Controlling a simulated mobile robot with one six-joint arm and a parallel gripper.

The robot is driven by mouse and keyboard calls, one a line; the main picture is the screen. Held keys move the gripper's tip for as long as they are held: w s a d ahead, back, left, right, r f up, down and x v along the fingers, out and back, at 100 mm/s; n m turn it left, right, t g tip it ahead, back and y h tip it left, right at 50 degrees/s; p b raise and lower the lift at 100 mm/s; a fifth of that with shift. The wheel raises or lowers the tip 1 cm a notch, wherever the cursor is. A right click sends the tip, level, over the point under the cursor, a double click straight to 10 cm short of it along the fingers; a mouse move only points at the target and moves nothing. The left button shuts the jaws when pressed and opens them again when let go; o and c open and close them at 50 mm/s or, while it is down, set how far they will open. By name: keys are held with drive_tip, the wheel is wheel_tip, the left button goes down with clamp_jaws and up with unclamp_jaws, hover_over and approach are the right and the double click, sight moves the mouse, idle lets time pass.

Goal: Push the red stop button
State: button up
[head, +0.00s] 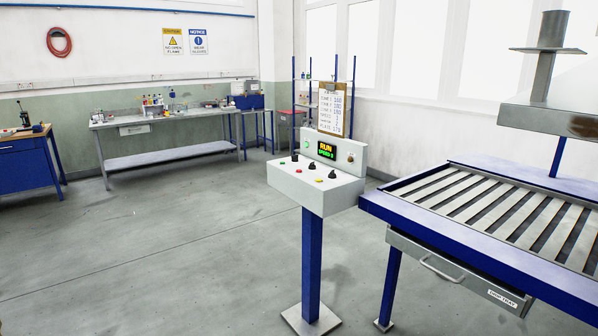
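The red stop button (298,171) is a small red spot on the sloping top of a light grey control box (312,194). It sits between a green button (282,162) and a yellow button (319,180), in front of several black knobs (311,165). A display (327,151) on the upright panel behind reads RUN in yellow, with a green speed line below. Whether the red button is pressed in is too small to tell. My gripper is not in view.
The box stands on a blue post (312,255) with a floor plate. A blue-framed slatted table (480,215) with a drip tray is close on its right, under a grey hood (560,110). A clipboard (331,110) rises behind. The floor (170,240) at left is clear.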

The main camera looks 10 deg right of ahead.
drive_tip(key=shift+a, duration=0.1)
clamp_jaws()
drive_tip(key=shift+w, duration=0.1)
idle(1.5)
